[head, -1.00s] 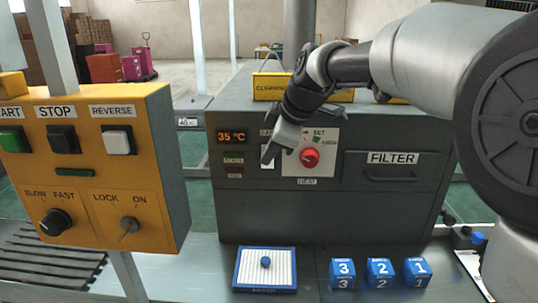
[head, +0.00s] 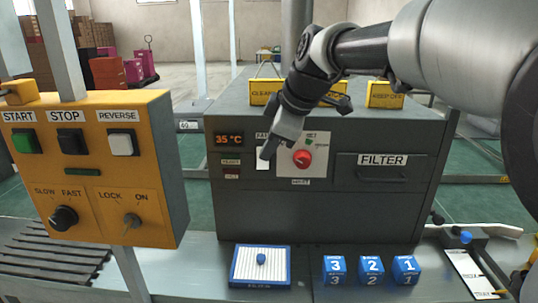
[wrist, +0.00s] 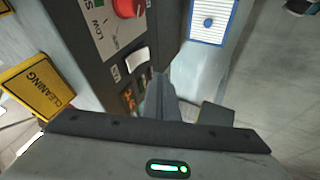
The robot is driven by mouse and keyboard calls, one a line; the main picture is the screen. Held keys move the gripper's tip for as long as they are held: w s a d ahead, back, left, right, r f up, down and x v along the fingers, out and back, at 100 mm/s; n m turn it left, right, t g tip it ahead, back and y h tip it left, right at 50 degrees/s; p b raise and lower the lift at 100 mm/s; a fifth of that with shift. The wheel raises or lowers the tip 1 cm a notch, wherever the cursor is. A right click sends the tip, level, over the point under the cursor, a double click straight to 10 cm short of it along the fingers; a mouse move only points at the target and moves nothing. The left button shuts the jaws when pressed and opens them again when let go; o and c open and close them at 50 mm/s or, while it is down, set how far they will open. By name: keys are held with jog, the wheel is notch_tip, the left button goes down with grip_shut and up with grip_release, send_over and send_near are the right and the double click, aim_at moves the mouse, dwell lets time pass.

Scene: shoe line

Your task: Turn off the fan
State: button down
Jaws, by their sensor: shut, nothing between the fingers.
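The dark grey machine (head: 330,205) has a white rocker switch (head: 263,164) on its front, beside the temperature display. The switch also shows in the wrist view (wrist: 137,60), next to a label that seems to read FAN. In the head view its upper part is hidden behind my gripper (head: 266,153). My gripper is shut and empty, fingertips pointing down at the switch. In the wrist view the closed fingers (wrist: 160,97) sit just beside the switch. I cannot tell whether they touch it. A red knob (head: 302,159) sits right of the switch.
A yellow control box (head: 95,170) with buttons and knobs stands close at left. Yellow signs (head: 385,95) stand on the machine top. Below are a blue-framed tray (head: 236,266) and three numbered blue cubes (head: 371,270). The machine's FILTER drawer (head: 383,172) is at right.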

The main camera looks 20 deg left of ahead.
jog(key=v, duration=0.5)
jog(key=shift+s+d+r+p, duration=0.1)
jog(key=shift+d+r+p, duration=0.05)
jog(key=shift+r+p, duration=0.25)
jog(key=shift+s+d+f, duration=0.15)
jog(key=shift+d+f, duration=0.2)
jog(key=shift+f, duration=0.25)
